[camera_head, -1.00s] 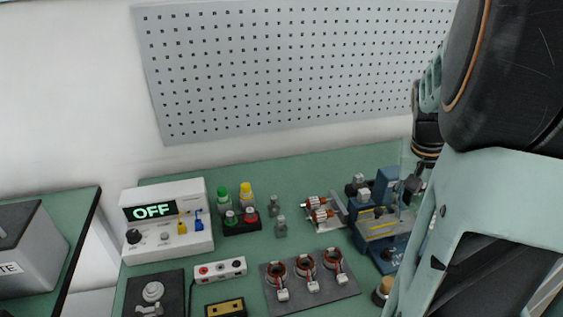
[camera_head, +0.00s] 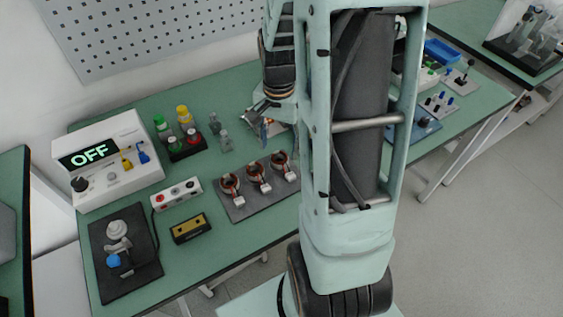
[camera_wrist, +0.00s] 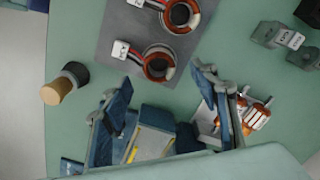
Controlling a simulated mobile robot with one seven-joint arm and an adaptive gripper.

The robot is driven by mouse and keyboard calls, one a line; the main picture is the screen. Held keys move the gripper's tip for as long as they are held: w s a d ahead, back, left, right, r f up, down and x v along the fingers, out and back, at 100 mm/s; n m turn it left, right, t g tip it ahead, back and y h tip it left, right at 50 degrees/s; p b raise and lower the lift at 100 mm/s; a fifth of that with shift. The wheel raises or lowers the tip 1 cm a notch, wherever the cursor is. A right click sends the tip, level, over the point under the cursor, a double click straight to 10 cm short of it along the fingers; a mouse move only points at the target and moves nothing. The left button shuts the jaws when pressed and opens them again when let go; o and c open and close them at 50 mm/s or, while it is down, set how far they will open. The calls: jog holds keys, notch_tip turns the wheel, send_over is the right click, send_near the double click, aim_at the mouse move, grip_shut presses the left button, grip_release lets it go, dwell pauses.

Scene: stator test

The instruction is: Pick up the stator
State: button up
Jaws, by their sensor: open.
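Three stators, copper-wound rings with white connectors, sit on a dark grey plate (camera_head: 238,208) in the head view: left (camera_head: 230,184), middle (camera_head: 256,172) and right (camera_head: 281,160). In the wrist view two of them show, one at the top (camera_wrist: 181,15) and one nearer (camera_wrist: 158,66), with the plate (camera_wrist: 118,35) beneath. My gripper (camera_wrist: 162,78) is open and empty, its two fingers spread on either side below the nearer stator in the picture. In the head view my gripper (camera_head: 264,126) is small and partly hidden by my arm, just beyond the plate.
A black-and-tan cylinder (camera_wrist: 63,84) stands at left. The power box (camera_head: 108,160), bottles (camera_head: 185,118) and a black-and-yellow meter (camera_head: 190,228) stand left of the plate.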

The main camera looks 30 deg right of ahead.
aim_at(279, 156)
notch_tip(279, 156, down, 5)
jog(key=shift+s+r, duration=0.1)
jog(key=shift+r, duration=0.05)
jog(key=c, duration=1.4)
jog(key=shift+o, duration=0.2)
jog(key=shift+r, duration=0.1)
